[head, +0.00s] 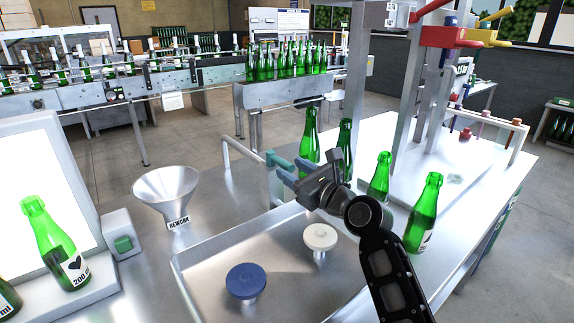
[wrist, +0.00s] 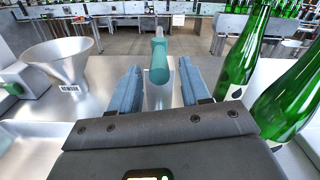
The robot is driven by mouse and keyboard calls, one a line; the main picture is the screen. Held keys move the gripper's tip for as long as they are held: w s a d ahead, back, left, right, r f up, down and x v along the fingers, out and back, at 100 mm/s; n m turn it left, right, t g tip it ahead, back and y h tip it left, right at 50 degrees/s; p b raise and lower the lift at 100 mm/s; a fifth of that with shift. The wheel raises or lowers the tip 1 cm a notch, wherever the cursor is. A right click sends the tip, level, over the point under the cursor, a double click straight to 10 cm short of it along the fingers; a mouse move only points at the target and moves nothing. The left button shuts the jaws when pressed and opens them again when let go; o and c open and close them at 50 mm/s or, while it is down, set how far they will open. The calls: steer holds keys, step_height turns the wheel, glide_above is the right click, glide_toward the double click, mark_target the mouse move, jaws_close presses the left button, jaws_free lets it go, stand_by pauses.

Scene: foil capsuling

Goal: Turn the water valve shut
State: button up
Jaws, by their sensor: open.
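The teal lever (head: 272,158), which looks like the water valve's handle, sits at the end of a pale bent pipe (head: 240,152) behind the metal basin. In the wrist view the teal lever (wrist: 160,72) stands between my two blue fingers, with a visible gap on each side. My gripper (head: 289,169) is open, with its blue fingers close to the lever; contact cannot be told. The lever's lower part is partly hidden by the gripper in the head view.
The metal basin (head: 215,245) holds a blue knob (head: 246,281) and a white knob (head: 320,237). A rework funnel (head: 166,190) stands left. Green bottles (head: 425,212) stand close right of my gripper, including one in the wrist view (wrist: 245,55). A lit panel (head: 50,165) is far left.

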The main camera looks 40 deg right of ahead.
mark_target(279, 164)
steer(key=shift+w, duration=1.45)
steer(key=shift+c, duration=0.3)
jaws_close()
